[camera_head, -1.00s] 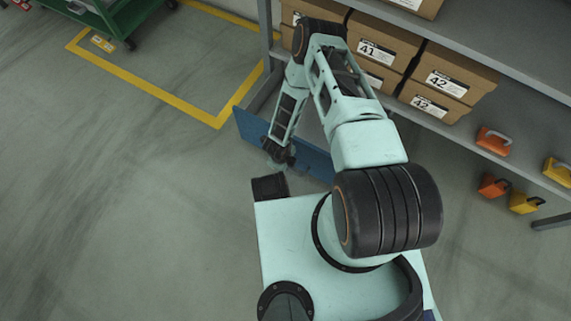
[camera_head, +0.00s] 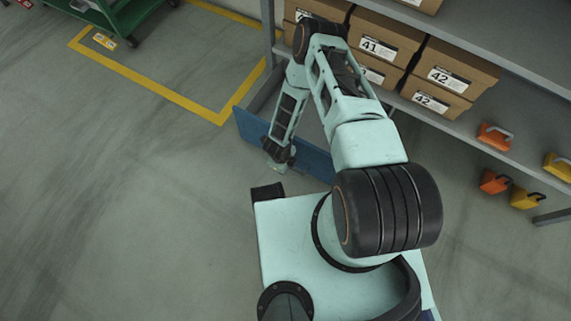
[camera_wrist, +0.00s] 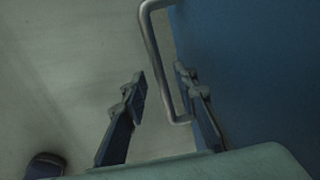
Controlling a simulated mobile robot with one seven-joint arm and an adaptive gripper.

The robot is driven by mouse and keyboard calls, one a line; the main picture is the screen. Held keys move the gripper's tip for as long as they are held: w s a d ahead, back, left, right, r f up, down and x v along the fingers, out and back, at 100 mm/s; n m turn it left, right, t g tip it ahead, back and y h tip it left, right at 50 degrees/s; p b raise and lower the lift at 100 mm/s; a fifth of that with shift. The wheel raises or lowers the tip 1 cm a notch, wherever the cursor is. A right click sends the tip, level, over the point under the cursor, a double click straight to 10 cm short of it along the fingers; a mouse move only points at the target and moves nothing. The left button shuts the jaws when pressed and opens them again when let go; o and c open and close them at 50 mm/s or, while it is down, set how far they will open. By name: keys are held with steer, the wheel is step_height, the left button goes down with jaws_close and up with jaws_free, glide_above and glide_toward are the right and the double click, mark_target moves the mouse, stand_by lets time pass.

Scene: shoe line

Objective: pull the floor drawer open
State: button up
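The floor drawer shows in the head view as a long blue front panel (camera_head: 314,161) low at the foot of the shelf. In the wrist view its blue front (camera_wrist: 260,70) fills the right side, with a grey bar handle (camera_wrist: 155,50) standing off it. My gripper (camera_head: 279,166) is low in front of the panel in the head view, pointing down. In the wrist view my gripper (camera_wrist: 160,76) is open, its two fingers apart. The lower part of the handle shows between the fingers; I cannot tell whether either touches it. My arm hides part of the panel in the head view.
A grey shelf (camera_head: 520,150) holds several cardboard boxes (camera_head: 375,45). Orange and yellow handled items (camera_head: 494,137) sit at the right, on and below it. A green cart (camera_head: 120,18) stands at the upper left. The floor to the left is clear, with yellow tape lines (camera_head: 150,82).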

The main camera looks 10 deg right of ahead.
step_height(320, 180, up, 12)
steer(key=s+a, duration=0.1)
steer(key=shift+s+a, duration=0.2)
steer(key=shift+s, duration=0.15)
stand_by(0.4)
steer(key=shift+f, duration=0.1)
stand_by(0.4)
